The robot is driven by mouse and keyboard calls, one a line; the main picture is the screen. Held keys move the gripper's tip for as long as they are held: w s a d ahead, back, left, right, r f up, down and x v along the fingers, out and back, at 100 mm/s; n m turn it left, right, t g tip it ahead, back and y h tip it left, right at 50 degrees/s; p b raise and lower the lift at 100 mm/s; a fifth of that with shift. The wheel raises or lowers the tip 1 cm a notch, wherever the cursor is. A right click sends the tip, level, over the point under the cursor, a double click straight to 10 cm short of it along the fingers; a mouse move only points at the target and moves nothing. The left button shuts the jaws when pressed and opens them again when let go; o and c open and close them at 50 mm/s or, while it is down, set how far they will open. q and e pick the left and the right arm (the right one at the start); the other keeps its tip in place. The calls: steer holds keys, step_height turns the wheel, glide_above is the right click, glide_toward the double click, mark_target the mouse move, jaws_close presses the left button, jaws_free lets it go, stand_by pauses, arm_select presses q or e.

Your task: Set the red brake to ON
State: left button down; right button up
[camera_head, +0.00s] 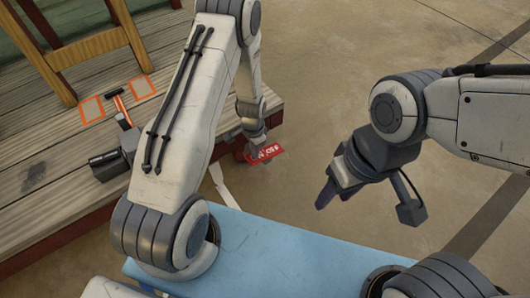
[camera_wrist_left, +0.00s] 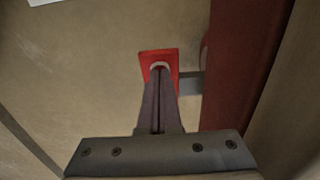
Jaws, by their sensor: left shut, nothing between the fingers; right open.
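The red brake (camera_head: 266,153) shows white lettering in the head view, at the edge of the wooden platform. Part of it is hidden behind my left gripper (camera_head: 243,146). In the left wrist view the red brake (camera_wrist_left: 146,63) is a small red plate at the upper middle, beside a dark red upright surface. My left gripper (camera_wrist_left: 159,72) is shut and empty, its fingertips overlapping the plate in that view. I cannot tell whether they touch it. A pale curved part shows at the tips. My right gripper (camera_head: 322,200) is open and empty over bare floor, well right of the brake.
The wooden platform (camera_head: 52,186) fills the left, with a wooden frame (camera_head: 92,47), orange-outlined squares (camera_head: 92,109) and a black device (camera_head: 108,163) on it. A white strip (camera_head: 222,186) lies near its edge. The concrete floor (camera_head: 330,80) is clear.

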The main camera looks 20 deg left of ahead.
arm_select(q)
steer(key=shift+f+b, duration=0.35)
steer(key=shift+f, duration=0.3)
step_height(320, 180, up, 7)
steer(key=p, duration=0.7)
steer(key=shift+r, duration=0.1)
stand_by(0.5)
